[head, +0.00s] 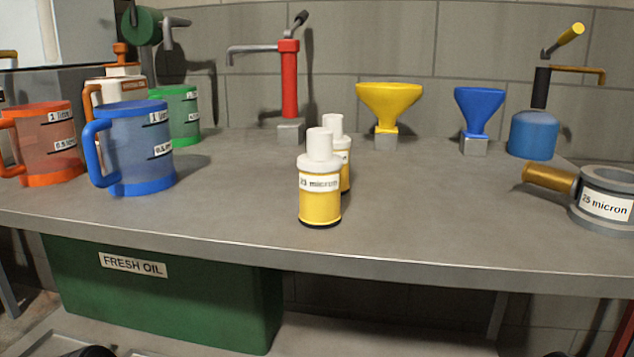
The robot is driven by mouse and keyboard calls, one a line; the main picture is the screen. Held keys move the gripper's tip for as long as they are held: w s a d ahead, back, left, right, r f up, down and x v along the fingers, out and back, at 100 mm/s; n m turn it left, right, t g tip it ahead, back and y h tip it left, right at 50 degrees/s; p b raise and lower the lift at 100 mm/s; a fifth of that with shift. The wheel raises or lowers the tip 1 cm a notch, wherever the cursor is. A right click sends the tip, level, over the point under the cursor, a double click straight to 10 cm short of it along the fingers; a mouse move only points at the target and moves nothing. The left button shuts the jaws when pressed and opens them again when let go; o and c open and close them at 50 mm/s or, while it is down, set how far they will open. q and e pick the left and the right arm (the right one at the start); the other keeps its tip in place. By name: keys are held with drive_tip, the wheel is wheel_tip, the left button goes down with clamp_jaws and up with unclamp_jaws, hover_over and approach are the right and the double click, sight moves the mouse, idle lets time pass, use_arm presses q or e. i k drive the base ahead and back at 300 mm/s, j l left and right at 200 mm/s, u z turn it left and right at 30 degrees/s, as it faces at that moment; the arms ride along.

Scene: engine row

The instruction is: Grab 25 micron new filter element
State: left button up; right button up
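A yellow filter element (320,205) with a white top and black base stands upright near the middle of the grey bench. Its white label ends in "micron"; the number is blurred and looks like 25. A second, similar yellow and white element (344,178) stands just behind it to the right, partly hidden, and its label is not readable. A grey round housing (604,232) labelled "25 micron", with a brass-coloured handle, sits at the right edge, partly cut off. Neither of my grippers is in view.
Blue (140,150), orange (50,145) and green (182,115) jugs crowd the bench's left. A red pump (289,85), yellow funnel (389,103), blue funnel (479,110) and blue container (533,137) stand behind. The bench (430,215) is clear right of the elements. A green "FRESH OIL" bin (165,305) sits below.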

sight(320, 168)
drive_tip(key=u, duration=2.1)
drive_tip(key=k+l, duration=0.1)
drive_tip(key=k, duration=0.95)
